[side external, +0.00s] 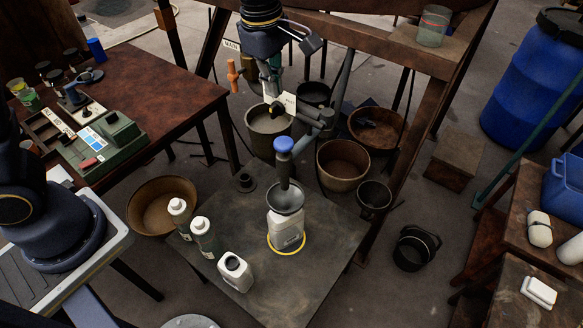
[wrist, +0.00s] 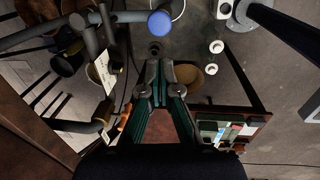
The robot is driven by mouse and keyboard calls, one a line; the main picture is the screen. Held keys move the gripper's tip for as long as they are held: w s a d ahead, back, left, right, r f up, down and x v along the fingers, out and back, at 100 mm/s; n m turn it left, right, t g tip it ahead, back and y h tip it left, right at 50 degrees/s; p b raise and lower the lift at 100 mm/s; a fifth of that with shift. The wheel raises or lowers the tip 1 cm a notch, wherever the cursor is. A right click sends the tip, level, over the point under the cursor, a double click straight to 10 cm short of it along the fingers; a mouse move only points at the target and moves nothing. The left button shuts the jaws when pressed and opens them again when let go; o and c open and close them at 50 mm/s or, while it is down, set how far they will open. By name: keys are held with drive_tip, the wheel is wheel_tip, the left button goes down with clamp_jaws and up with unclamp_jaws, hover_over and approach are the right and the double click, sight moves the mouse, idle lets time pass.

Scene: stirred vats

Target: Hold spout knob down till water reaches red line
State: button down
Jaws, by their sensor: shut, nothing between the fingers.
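The blue spout knob (side external: 284,145) sits on top of the spout at the end of a grey pipe (side external: 318,125); it also shows at the top of the wrist view (wrist: 160,23). Below the spout, a dark funnel (side external: 286,198) stands over a white bottle (side external: 287,232). A yellow ring (side external: 291,250) lies around the bottle's base. My gripper (side external: 272,91) is shut and empty, above and behind the knob, apart from it. Its closed fingers show in the wrist view (wrist: 163,66). I cannot make out a red line or water level on the bottle.
A white tag (side external: 283,101) hangs by the pipe close to my gripper, and an orange handle (side external: 232,72) is to its left. Two capped bottles (side external: 203,236) and a white container (side external: 235,272) stand left of the funnel. A clear jar with a red line (side external: 433,26) sits on the upper-right beam.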

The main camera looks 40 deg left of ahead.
sight(283, 142)
idle(0.3)
drive_tip(key=f, duration=0.4)
drive_tip(key=w+f, duration=0.1)
drive_tip(key=f, duration=0.8)
drive_tip(key=shift+w+d+f, duration=0.2)
drive_tip(key=shift+w+f, duration=0.1)
drive_tip(key=shift+f, duration=0.1)
